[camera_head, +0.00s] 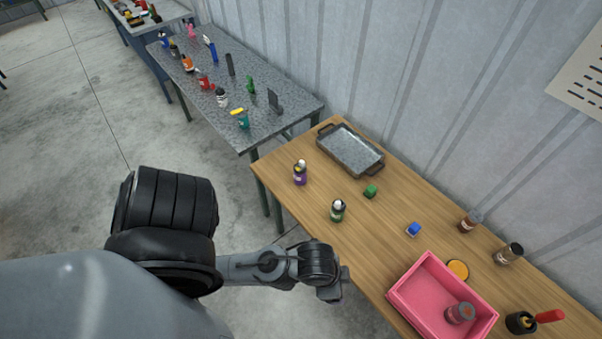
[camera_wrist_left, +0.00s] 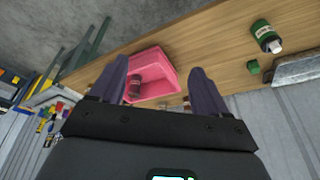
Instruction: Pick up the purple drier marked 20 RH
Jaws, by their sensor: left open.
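The purple drier (camera_head: 300,174) is a small bottle with a pale top and some yellow on it. It stands upright near the front-left end of the wooden table in the head view; its marking is too small to read. It does not show in the left wrist view. My left gripper (camera_head: 335,286) is at the table's front edge, well apart from the drier. In the left wrist view its two fingers (camera_wrist_left: 159,66) are spread with nothing between them in grip. My right gripper is not in view.
A green bottle (camera_head: 338,210) stands near the drier, with a green block (camera_head: 370,191) and blue block (camera_head: 414,229) beyond. A metal tray (camera_head: 325,143) lies behind. A pink bin (camera_head: 402,294) holds a dark red jar (camera_head: 460,313). A grey table (camera_head: 270,131) stands further left.

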